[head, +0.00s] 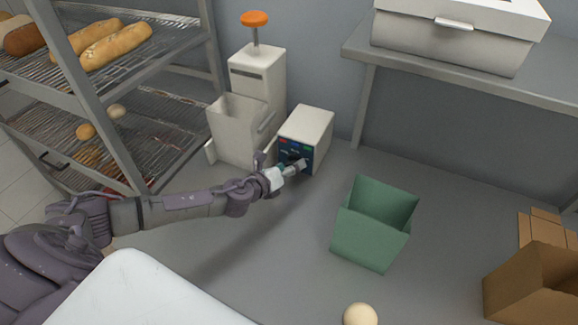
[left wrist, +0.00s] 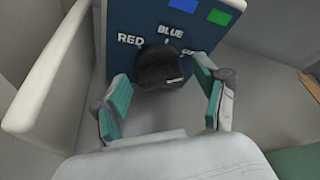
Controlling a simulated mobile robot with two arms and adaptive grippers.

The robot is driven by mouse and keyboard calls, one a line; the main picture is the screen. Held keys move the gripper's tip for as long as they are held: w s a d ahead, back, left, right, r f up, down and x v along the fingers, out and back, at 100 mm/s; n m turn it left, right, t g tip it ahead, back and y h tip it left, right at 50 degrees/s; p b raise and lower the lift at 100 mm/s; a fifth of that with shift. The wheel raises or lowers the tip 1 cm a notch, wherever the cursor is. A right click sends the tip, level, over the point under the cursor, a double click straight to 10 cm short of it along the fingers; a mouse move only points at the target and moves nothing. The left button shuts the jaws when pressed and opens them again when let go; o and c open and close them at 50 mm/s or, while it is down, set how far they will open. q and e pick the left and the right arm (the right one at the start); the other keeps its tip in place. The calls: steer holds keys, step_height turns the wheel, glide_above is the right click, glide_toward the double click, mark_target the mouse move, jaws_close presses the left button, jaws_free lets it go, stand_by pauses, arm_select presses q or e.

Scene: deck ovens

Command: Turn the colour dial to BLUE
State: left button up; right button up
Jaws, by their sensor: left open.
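The dial box (head: 311,122) is white with a dark blue front panel and stands on the grey counter. In the left wrist view its black colour dial (left wrist: 160,66) sits below the printed words RED, BLUE and a third partly covered label. A small pale mark shows low on the dial, but I cannot tell which label the dial points to. My left gripper (head: 294,167) is at the panel. In the left wrist view its teal-padded fingers (left wrist: 162,76) are open, one on each side of the dial; contact is unclear. My right gripper is not in view.
A white dispenser with an orange knob (head: 255,19) and an open bin (head: 236,130) stand left of the box. A green container (head: 371,235) stands to the right. A bread rack (head: 90,95) is at left. A cardboard box (head: 530,290) is at right.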

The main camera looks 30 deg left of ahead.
arm_select(q)
steer(key=shift+c, duration=0.3)
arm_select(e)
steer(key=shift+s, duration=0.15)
arm_select(q)
steer(key=shift+c, duration=1.3)
steer(key=c, duration=0.8)
steer(key=shift+f+b, duration=0.2)
steer(key=shift+b, duration=0.45)
steer(key=shift+c, duration=0.2)
steer(key=n+h+b, duration=0.1)
steer(key=n+b, duration=0.1)
steer(key=b, duration=0.1)
steer(key=n+t+b, duration=0.1)
steer(key=n+b, duration=0.1)
steer(key=b, duration=0.2)
steer(key=n+h+b, duration=0.1)
steer(key=b, duration=0.2)
steer(key=shift+a+f+n+t+h, duration=0.1)
steer(key=shift+f+n+t+h, duration=0.2)
steer(key=shift+n+t, duration=0.1)
steer(key=shift+r+n+t+h+b, duration=0.15)
steer(key=shift+n+t+b, duration=0.1)
steer(key=shift+n+b, duration=0.5)
steer(key=shift+r+n+t+h+b, duration=0.15)
steer(key=shift+n+t+b, duration=0.1)
steer(key=shift+n+b, duration=0.5)
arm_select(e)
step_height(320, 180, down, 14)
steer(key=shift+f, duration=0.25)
